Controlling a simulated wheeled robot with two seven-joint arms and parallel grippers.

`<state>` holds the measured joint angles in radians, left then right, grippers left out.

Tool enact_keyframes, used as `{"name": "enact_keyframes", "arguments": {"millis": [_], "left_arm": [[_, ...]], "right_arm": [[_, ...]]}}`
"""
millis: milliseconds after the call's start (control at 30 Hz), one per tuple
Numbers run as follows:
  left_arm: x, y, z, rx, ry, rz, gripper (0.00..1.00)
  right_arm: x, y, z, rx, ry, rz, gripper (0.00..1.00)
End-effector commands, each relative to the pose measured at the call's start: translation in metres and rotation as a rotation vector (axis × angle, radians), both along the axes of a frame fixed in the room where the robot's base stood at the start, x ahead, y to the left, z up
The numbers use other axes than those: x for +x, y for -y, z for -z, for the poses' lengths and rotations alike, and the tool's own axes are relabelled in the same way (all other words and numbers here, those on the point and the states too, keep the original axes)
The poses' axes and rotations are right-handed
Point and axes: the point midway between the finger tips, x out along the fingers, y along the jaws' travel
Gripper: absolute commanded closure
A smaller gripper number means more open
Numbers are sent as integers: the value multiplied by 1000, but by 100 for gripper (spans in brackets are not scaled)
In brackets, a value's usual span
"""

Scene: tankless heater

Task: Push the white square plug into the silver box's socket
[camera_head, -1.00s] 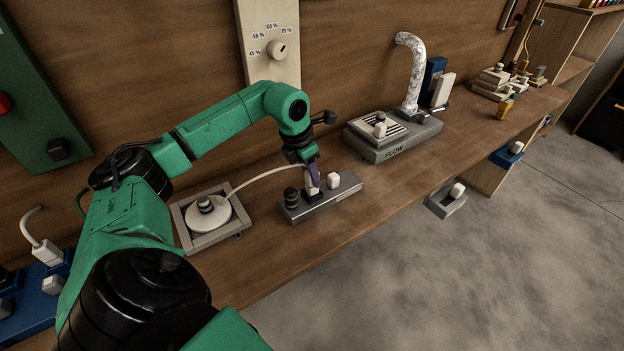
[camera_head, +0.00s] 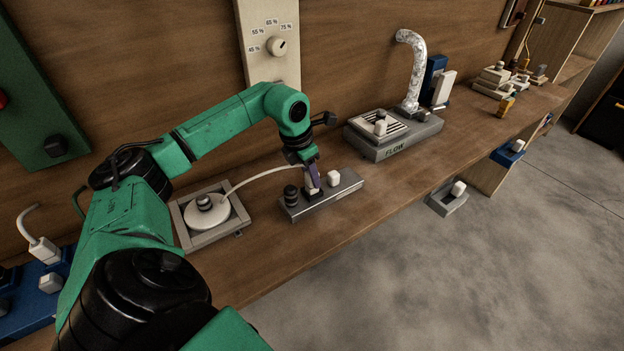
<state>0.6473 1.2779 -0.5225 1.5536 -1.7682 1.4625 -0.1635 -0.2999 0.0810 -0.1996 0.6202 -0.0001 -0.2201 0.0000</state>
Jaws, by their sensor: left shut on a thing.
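The silver box (camera_head: 346,192) sits on the wooden bench, with a black knob (camera_head: 291,195) at its left end and a white block (camera_head: 333,178) on its top. My left gripper (camera_head: 313,178) points down over the middle of the box, shut on the white square plug (camera_head: 313,190). A white cable (camera_head: 262,174) runs from the gripper area to a round white reel at the left. The plug is at the black socket on the box top; the fingers partly hide it, and I cannot tell how deep it sits. My right gripper is out of view.
The cable's reel sits in a grey square tray (camera_head: 236,238) left of the box. A grey FLOW unit (camera_head: 420,138) with a silver duct stands to the right, further back. A dial panel (camera_head: 262,65) is on the wall behind. The bench front edge lies close to the box.

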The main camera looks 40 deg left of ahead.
Motion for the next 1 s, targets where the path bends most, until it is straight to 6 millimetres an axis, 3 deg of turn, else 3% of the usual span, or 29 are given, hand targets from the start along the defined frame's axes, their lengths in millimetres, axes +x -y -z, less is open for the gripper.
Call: {"name": "enact_keyframes", "arguments": {"millis": [667,700,767,800,1000], "left_arm": [[0,0,7,0,-1,0,100],[0,0,7,0,-1,0,56],[0,0,7,0,-1,0,33],[0,0,7,0,-1,0,29],[0,0,7,0,0,0,29]], "right_arm": [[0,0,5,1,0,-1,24],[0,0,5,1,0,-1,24],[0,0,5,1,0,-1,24],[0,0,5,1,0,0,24],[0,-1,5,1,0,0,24]]}}
